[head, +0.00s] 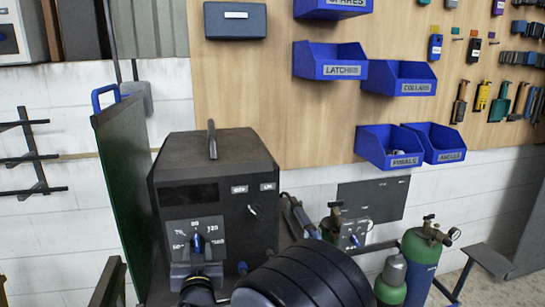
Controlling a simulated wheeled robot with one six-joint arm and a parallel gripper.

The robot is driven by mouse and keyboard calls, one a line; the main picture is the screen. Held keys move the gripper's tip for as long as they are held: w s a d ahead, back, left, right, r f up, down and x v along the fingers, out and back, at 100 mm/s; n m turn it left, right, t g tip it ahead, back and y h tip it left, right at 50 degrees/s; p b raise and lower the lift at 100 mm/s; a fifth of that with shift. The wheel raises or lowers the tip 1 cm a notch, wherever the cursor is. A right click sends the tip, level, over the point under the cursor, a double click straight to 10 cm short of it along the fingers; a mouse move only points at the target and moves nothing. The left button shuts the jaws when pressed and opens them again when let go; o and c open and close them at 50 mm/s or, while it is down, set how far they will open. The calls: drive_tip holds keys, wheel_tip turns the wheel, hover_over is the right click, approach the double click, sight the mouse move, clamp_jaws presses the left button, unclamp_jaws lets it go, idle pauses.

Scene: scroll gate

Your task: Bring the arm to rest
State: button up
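My gripper is not in view. A dark ribbed rounded shape at the bottom centre looks like part of my own arm, and its far end lies outside the picture. It covers the lower right of a dark welding machine (215,170) with a top handle and a dial panel (196,243). Whether the arm touches the machine cannot be told.
A green screen (122,180) stands left of the machine. Gas cylinders (420,262) stand at the lower right beside a grey metal bench (490,262). Labelled blue bins (330,62) and hand tools (500,100) hang on the wooden wall panel (250,90). Dark rack arms (30,158) stick out at left.

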drive_tip(key=m, duration=0.6)
drive_tip(key=shift+a, duration=0.15)
idle(0.3)
drive_tip(key=shift+r, duration=0.15)
